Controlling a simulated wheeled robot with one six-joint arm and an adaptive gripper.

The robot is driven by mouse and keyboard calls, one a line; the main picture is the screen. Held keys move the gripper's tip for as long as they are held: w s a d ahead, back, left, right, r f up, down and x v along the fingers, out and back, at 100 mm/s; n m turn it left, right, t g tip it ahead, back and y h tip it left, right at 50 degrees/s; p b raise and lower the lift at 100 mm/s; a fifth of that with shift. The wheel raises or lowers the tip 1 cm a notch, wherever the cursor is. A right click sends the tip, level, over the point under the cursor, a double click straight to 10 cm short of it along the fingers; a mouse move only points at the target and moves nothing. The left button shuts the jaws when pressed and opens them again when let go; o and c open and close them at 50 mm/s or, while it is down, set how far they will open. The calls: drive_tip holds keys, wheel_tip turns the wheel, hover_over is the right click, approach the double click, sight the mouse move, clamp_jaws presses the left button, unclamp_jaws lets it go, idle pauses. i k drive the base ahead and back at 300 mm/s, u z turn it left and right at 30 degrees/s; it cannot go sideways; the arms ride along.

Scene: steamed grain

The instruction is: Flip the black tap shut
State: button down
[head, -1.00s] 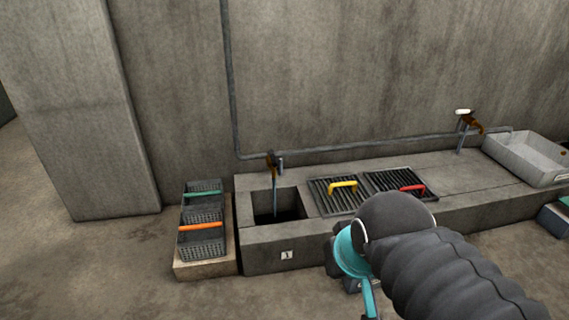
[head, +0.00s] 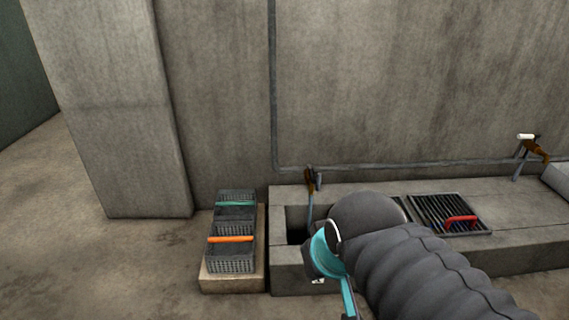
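The tap with the dark handle (head: 311,181) stands at the wall end of the open basin (head: 295,217) in the concrete counter, its thin pipe running down towards the basin. The handle is small and its exact angle is hard to tell. A second tap with a white handle (head: 526,137) and brown body stands far to the right. My arm, with a grey ribbed sleeve and teal parts, reaches in from the lower right and covers part of the basin and counter front. I cannot make out my gripper's fingers.
A low block (head: 232,283) left of the counter bears dark baskets with a green handle (head: 235,204) and an orange handle (head: 230,239). A grate with a red handle (head: 461,220) lies on the counter. A wall pipe (head: 273,90) runs down behind. Floor at left is clear.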

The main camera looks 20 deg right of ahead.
sight(311, 172)
drive_tip(key=i, duration=1)
drive_tip(key=z, duration=0.45)
